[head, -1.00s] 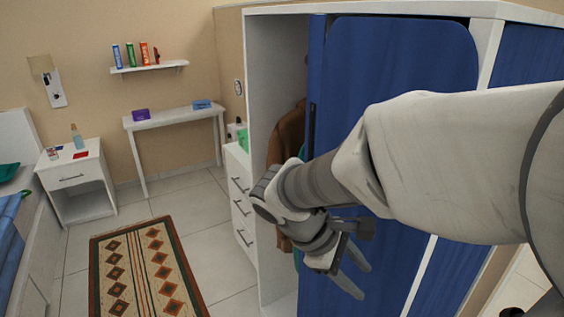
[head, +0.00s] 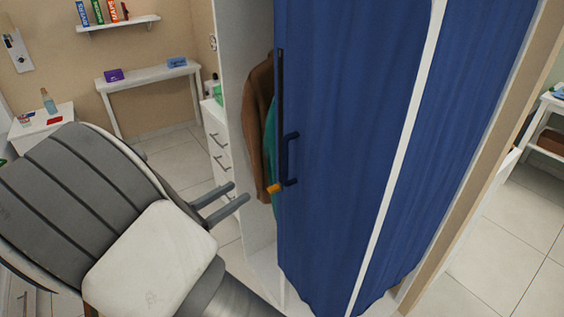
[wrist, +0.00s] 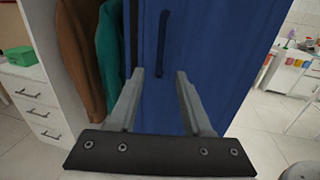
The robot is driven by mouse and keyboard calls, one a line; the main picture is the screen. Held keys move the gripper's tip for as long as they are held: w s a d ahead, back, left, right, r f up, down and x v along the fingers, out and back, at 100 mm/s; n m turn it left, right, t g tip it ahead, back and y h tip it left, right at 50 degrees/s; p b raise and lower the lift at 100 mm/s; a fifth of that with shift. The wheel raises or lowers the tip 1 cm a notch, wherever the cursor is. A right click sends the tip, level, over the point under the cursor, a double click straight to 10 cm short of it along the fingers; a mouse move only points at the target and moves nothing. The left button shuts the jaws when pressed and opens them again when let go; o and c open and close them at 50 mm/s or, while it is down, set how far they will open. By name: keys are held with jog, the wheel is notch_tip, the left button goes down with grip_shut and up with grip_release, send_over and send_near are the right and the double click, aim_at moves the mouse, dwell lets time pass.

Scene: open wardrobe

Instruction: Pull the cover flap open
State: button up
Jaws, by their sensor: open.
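The blue cover flap (head: 345,130) hangs over the front of the white wardrobe (head: 235,70). A dark edge strip (head: 280,100) and a dark blue handle (head: 291,160) are near its left edge. A gap at the left shows a brown garment (head: 260,125) and a green one (head: 270,145) inside. My gripper (head: 238,194) is open and empty, left of the handle and apart from it in the head view. In the wrist view the handle (wrist: 160,45) shows beyond and above the gap between my fingertips (wrist: 160,74), with the flap behind.
A white drawer unit (head: 218,145) stands left of the wardrobe. A small orange piece (head: 273,188) shows at the flap's edge below the handle. A narrow table (head: 150,75) is at the back wall. Clear tiled floor (head: 510,240) lies to the right.

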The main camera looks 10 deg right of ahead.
aim_at(283, 164)
jog(key=x, duration=1.6)
jog(key=shift+w+d, duration=0.1)
jog(key=shift+d, duration=0.15)
grip_shut()
dwell(0.6)
